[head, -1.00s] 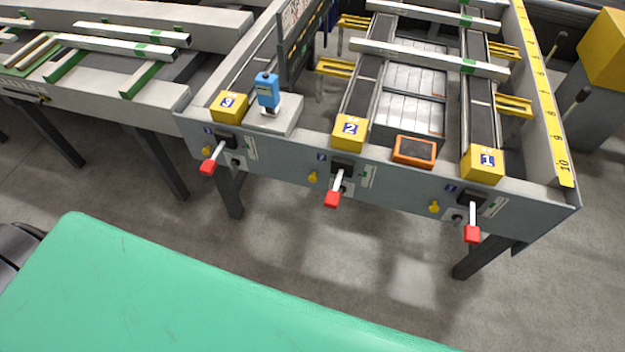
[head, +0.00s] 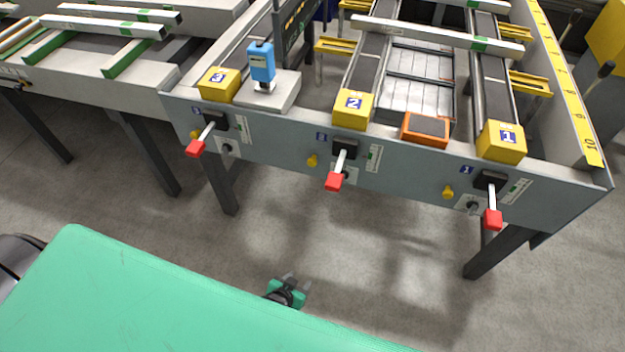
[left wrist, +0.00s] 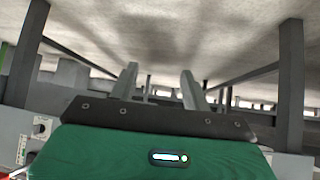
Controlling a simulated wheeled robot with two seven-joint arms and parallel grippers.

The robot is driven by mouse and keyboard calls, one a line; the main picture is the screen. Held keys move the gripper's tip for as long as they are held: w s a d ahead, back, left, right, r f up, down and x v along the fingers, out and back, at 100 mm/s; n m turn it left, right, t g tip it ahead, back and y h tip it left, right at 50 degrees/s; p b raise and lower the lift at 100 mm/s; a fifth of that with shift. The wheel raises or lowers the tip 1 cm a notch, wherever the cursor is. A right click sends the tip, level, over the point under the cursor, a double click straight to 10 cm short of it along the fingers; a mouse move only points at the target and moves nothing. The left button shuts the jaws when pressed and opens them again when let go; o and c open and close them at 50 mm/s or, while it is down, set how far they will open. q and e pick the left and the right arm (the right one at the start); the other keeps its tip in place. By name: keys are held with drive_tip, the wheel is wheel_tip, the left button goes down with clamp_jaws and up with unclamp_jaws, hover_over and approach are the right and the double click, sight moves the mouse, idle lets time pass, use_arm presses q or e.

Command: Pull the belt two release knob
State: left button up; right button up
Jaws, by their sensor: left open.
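The belt two station has a yellow box marked 2 (head: 353,110) on the frame's front edge. On the grey panel below it, a small yellow knob (head: 312,160) sticks out left of the red-tipped lever (head: 335,181). My left gripper (head: 297,281) shows beyond the edge of my green body, low in front of the panel and well below the knob. It is open and empty, touching nothing. Its two fingers stand apart in the left wrist view (left wrist: 158,80), which looks upside down, with floor at the top. My right gripper is not in view.
Similar yellow knobs sit at belt three (head: 196,134) and belt one (head: 447,192), with red-tipped levers (head: 195,148) (head: 492,220) beside them. An orange-framed device (head: 425,128) and a blue device (head: 261,65) stand on the frame. Floor between me and the panel is clear.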

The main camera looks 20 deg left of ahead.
use_arm(q)
drive_tip(key=w+r+t+b, duration=0.3)
drive_tip(key=w+r+b, duration=0.1)
drive_tip(key=w+r, duration=0.15)
drive_tip(key=n+t+y+b, duration=0.2)
drive_tip(key=t+b, duration=0.4)
drive_tip(key=b, duration=0.2)
approach(311, 163)
drive_tip(key=w+b, duration=0.1)
drive_tip(key=w, duration=0.3)
drive_tip(key=shift+w+b, duration=0.1)
drive_tip(key=shift+b, duration=0.2)
drive_tip(key=w, duration=0.3)
drive_tip(key=shift+w+b, duration=0.3)
drive_tip(key=shift+w, duration=0.25)
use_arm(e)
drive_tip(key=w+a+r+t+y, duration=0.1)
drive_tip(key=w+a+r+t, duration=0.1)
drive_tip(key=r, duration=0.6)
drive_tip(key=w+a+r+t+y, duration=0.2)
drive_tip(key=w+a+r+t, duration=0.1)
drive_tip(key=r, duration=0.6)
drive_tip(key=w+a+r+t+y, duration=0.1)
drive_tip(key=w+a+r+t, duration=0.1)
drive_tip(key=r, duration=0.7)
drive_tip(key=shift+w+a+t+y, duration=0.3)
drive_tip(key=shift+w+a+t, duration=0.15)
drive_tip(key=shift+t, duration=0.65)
